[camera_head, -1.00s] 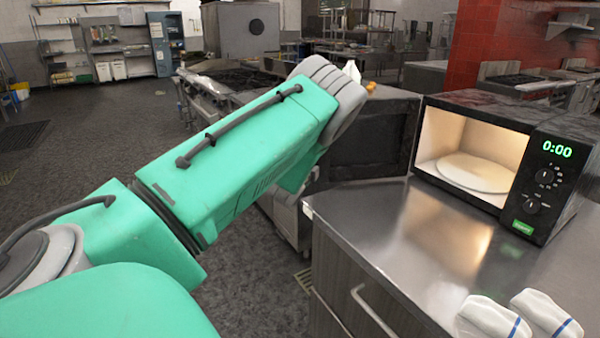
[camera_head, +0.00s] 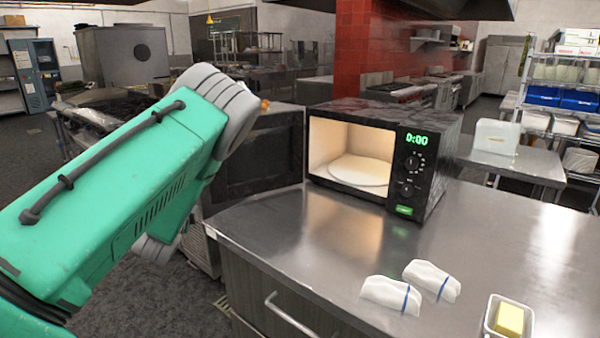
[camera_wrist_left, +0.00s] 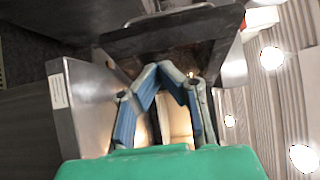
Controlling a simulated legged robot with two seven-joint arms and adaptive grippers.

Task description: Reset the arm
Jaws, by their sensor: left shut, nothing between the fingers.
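My left arm's green link reaches in from the left in the head view, and its gripper is hidden there. In the left wrist view my left gripper (camera_wrist_left: 163,72) shows with its blue-padded fingers bent together, shut and empty. My right gripper is in neither view.
A black microwave (camera_head: 382,155) with a lit, open cavity and a 0:00 display stands on the steel counter (camera_head: 300,235). A dark windowed panel (camera_head: 265,152) stands at its left. Two white cloth-like items (camera_head: 391,294) (camera_head: 432,280) and a butter dish (camera_head: 508,318) lie in front. The counter's middle is clear.

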